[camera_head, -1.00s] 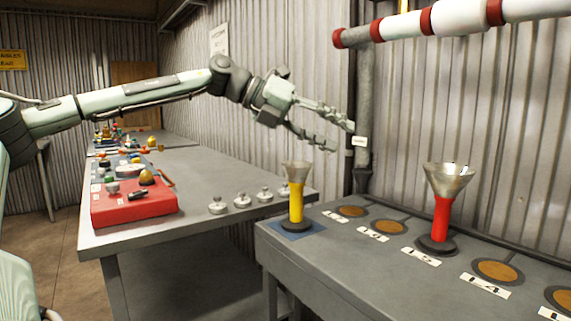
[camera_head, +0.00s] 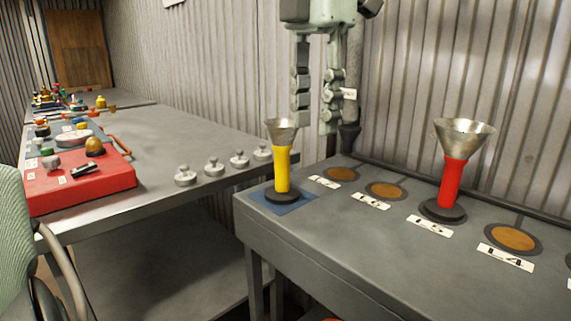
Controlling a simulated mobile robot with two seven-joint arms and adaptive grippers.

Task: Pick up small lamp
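Two lamp-like things with metal cone tops stand upright on the grey bench. The smaller has a yellow stem (camera_head: 282,170) and a round black base on a blue mat (camera_head: 296,207). The larger has a red stem (camera_head: 453,182) and stands further right on a black disc. My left gripper (camera_head: 315,124) hangs fingers down, just right of the yellow lamp's cone in the picture. Its two fingers are apart with nothing between them. Whether it is behind or above the lamp is hard to tell. My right gripper is not in view.
The grey bench (camera_head: 330,255) has round brown spots (camera_head: 386,190) with number labels. A pipe (camera_head: 350,140) and corrugated wall stand behind. On the left table (camera_head: 170,150) are several small silver knobs (camera_head: 214,168) and a red box (camera_head: 80,188) with items on it.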

